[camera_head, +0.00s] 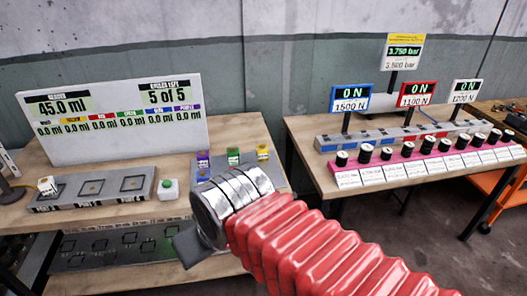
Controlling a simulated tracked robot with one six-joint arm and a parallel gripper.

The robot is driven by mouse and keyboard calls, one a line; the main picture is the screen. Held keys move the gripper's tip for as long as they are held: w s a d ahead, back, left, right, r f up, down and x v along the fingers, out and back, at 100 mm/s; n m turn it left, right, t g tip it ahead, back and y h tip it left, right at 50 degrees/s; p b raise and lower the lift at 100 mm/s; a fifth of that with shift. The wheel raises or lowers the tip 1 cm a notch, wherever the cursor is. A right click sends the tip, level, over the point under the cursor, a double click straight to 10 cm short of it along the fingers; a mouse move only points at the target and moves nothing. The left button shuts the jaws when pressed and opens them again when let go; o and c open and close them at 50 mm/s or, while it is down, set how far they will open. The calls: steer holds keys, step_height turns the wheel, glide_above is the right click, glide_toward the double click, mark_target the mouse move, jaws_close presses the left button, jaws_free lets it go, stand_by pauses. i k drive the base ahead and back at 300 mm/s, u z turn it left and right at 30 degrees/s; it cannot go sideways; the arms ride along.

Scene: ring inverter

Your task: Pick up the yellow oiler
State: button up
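The yellow oiler (262,152) is a small container with a yellow top. It stands upright at the back right of a grey tray (280,177) on the left workbench. My arm, in a red ribbed sleeve with a silver wrist, reaches in from the lower right and hides much of that tray. My gripper (190,246) shows only as a dark grey piece at the lower left of the wrist. It is in front of and left of the yellow oiler, apart from it. Its fingers are not clear, so I cannot tell whether it is open or shut.
A green oiler (233,156) and a purple one (203,158) stand left of the yellow one. A green button box (169,189) and a slotted tray (92,188) are further left. A display board (115,119) stands behind. The right bench (420,187) holds several black-and-white spools.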

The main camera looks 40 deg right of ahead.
mark_target(262, 152)
steer(key=i, duration=0.9)
steer(key=u, duration=0.05)
